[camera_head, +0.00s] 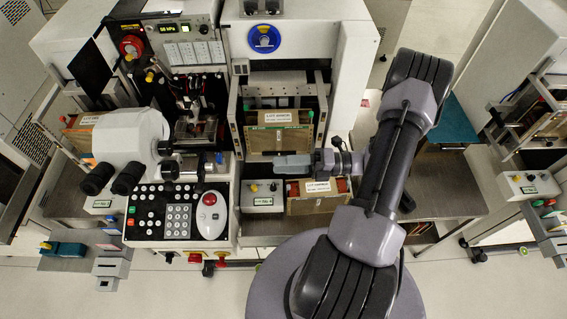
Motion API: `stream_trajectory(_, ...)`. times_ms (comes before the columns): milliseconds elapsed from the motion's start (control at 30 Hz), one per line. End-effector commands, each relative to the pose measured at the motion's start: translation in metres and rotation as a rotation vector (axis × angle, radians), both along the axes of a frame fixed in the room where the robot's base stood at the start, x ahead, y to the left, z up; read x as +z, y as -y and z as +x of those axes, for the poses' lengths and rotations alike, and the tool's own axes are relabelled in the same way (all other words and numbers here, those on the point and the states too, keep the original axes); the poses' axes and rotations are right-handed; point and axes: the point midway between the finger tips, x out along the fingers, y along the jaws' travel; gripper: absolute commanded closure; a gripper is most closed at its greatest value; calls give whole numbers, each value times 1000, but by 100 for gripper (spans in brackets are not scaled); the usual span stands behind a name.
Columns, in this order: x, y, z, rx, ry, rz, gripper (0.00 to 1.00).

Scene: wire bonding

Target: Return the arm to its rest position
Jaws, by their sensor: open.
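My arm rises from my round base at the bottom, bends at a high elbow right of centre and reaches back down and left. My gripper (284,165) points left, just below the front of the upper lot magazine (278,140) in the machine's loading bay. A second labelled lot magazine (316,204) sits low in front, under and just right of my gripper. The gripper looks empty and its jaws are open, though the small gap between the fingers is hard to make out. I cannot tell whether it touches either magazine.
The wire bonder with its microscope (127,152), keypad (179,217) and trackball (211,214) stands left of my gripper. A small control box (262,192) is just below it. A grey side table (452,190) is right of my arm. Further machines stand at both edges.

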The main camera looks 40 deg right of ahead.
Motion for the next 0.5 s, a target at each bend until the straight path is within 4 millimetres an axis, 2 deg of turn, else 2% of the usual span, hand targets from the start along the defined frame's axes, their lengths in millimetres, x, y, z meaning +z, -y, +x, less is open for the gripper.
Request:
stream_trajectory(167,0,0,0,1,1,-1,58)
stream_trajectory(267,6,-11,3,73,43,-86,58)
stream_trajectory(367,25,-46,5,313,203,-356,58)
stream_trajectory(500,49,-107,-15,783,600,-832,58)
